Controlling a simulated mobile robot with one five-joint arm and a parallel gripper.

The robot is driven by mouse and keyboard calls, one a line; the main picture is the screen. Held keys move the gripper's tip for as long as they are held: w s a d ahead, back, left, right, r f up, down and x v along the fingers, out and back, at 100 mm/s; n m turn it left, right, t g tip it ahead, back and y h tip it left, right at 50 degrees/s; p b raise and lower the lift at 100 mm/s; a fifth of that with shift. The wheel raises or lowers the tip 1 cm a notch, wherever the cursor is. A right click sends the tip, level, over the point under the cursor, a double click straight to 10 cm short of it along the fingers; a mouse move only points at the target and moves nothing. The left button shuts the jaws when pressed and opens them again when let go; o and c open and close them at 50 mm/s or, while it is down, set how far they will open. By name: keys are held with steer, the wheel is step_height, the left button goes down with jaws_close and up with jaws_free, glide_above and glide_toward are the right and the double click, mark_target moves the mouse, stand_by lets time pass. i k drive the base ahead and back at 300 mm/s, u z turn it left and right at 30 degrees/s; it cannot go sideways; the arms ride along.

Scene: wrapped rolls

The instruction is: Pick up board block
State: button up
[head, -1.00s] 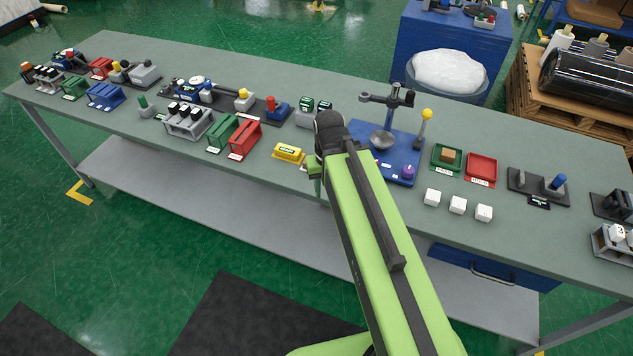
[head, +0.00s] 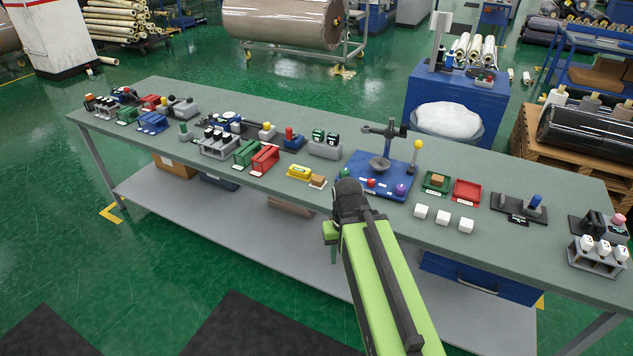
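Two tan, board-coloured blocks show in the head view. One tan block (head: 317,181) lies on the bench beside the yellow block (head: 300,172), near the front edge. The other tan block (head: 438,178) sits in the green tray (head: 427,189). The frames do not show which is the board block. My green arm reaches up from the bottom, its dark end joint just right of and below the first tan block in the picture. My gripper (head: 333,245) hangs below this joint, at the bench's front edge in the picture. Its fingers are mostly hidden, and nothing held is visible.
The blue stand (head: 368,183) with its post and knobs is close behind my arm. White cubes (head: 443,219) and a red tray (head: 467,190) are to the right. Red (head: 265,158) and green holders stand left. Bare bench lies along the front edge.

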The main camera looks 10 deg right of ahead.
mark_target(318, 181)
steer(key=u, duration=0.55)
steer(key=i, duration=1.3)
steer(key=u, duration=0.6)
steer(key=i, duration=0.35)
steer(key=u, duration=0.1)
